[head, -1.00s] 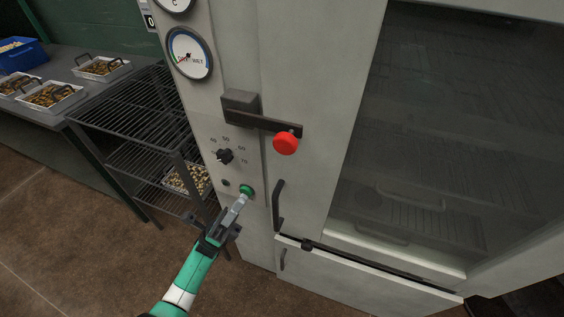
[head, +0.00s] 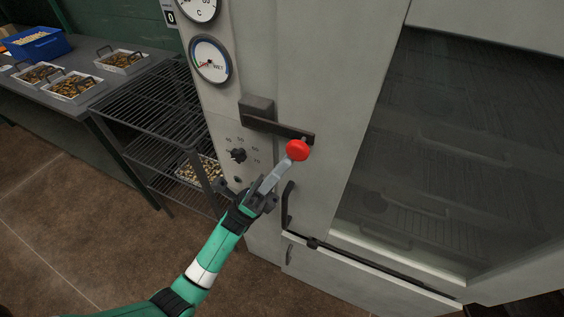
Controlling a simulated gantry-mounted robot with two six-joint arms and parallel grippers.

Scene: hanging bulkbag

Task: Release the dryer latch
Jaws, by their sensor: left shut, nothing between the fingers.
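The dryer latch (head: 275,122) is a dark bar on a block, lying across the dryer's front and sloping slightly down to the right. A red round knob (head: 297,150) sits at its right end. My left gripper (head: 284,160) is shut and empty, with its fingertips at the lower left of the red knob. I cannot tell whether they touch it. The dryer door (head: 350,120) looks closed, with a large dark window and a dark vertical handle (head: 287,205) below the knob. The green button is hidden behind my gripper. My right gripper is not in view.
A dial knob (head: 237,155) and round gauges (head: 210,60) are on the panel left of the latch. A wire rack (head: 150,100) stands left of the dryer. A table (head: 95,92) with trays and a blue bin (head: 36,45) is at the far left.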

